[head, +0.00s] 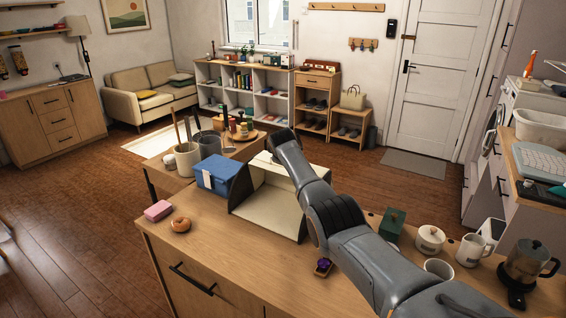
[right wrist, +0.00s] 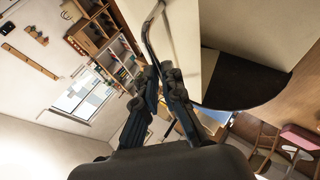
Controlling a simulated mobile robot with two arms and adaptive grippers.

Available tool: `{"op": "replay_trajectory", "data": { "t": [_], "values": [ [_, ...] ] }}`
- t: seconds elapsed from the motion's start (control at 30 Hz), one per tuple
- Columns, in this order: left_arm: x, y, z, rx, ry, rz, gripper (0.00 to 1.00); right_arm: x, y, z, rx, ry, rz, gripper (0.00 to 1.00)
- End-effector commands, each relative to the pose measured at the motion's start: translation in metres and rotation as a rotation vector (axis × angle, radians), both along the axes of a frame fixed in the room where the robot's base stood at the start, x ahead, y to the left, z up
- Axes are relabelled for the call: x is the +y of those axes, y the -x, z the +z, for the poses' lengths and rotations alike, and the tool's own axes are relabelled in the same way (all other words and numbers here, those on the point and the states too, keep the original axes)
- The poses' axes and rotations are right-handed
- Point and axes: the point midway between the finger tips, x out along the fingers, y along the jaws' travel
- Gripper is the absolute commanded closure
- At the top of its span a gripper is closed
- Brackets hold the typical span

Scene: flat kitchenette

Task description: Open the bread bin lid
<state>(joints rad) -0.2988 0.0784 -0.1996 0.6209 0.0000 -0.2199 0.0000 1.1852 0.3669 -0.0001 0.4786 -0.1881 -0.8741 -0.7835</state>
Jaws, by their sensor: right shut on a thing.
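The bread bin (head: 271,212) stands on the wooden counter in the middle of the head view, cream inside with dark side panels. Its front is open and its inside shows empty. The cream lid (head: 262,163) is up at the top of the bin, partly hidden by my right arm. In the right wrist view the cream lid (right wrist: 182,45) with its thin metal handle (right wrist: 148,35) and a dark curved side show close up. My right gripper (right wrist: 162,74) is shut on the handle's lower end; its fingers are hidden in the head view. My left gripper is not in view.
A blue box (head: 216,176) stands close to the bin's left side. A pink block (head: 158,211) and a donut (head: 181,225) lie at the counter's left. A green box (head: 392,224), mugs and a coffee pot (head: 526,264) stand right. The counter before the bin is mostly clear.

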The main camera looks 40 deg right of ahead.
Motion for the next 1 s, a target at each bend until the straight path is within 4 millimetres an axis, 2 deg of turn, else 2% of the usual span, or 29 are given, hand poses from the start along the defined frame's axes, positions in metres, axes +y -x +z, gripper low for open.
{"op": "replay_trajectory", "data": {
  "t": [0.47, 0.6, 1.0],
  "values": [
    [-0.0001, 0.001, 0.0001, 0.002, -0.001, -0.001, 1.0, -0.0015, -0.0024, 0.0068, -0.012, 0.004, 0.001, 1.0],
    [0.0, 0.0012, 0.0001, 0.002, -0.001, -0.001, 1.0, -0.0015, -0.0024, 0.0068, -0.012, 0.004, 0.001, 0.71],
    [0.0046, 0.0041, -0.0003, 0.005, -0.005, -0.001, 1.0, -0.0001, -0.0002, 0.0032, -0.004, 0.002, 0.0, 0.7]
  ]
}}
